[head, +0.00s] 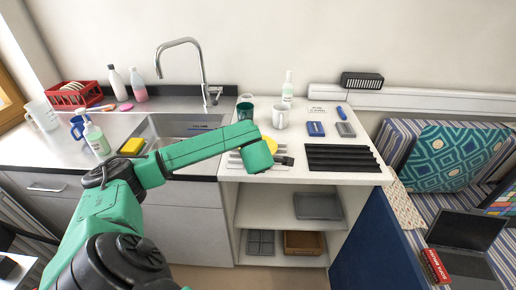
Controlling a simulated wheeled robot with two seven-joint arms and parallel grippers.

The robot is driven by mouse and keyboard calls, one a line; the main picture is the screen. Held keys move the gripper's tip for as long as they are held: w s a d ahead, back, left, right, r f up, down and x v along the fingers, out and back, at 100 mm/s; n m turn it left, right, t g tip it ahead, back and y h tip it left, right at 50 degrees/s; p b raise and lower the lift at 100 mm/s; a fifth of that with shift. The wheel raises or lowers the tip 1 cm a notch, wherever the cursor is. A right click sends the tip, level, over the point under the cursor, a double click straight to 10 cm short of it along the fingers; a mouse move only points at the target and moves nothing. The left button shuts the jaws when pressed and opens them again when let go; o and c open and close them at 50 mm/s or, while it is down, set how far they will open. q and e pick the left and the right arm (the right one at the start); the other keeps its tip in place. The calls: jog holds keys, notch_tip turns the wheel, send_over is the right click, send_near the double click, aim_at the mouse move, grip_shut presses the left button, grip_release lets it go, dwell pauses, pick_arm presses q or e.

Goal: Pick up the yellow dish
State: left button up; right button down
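A yellow dish (271,143) lies on the white counter top, just behind the green end of my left arm. Only a small part of its edge shows; the arm hides the rest. My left gripper (286,160) is a small dark shape at the end of that arm, close to the dish on its near right side. Its fingers are too small and too hidden to tell whether they are open or shut, or whether they touch the dish. My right gripper is not in view.
A white mug (280,117) and a green cup (245,111) stand behind the dish. A black ridged mat (343,158) lies to the right, near the counter's front edge. A sink (180,126) with a tall tap is on the left. A bottle (288,88) stands at the back.

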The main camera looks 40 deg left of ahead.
pick_arm(q)
grip_shut()
jog(key=shift+r, duration=0.1)
dwell(1.1)
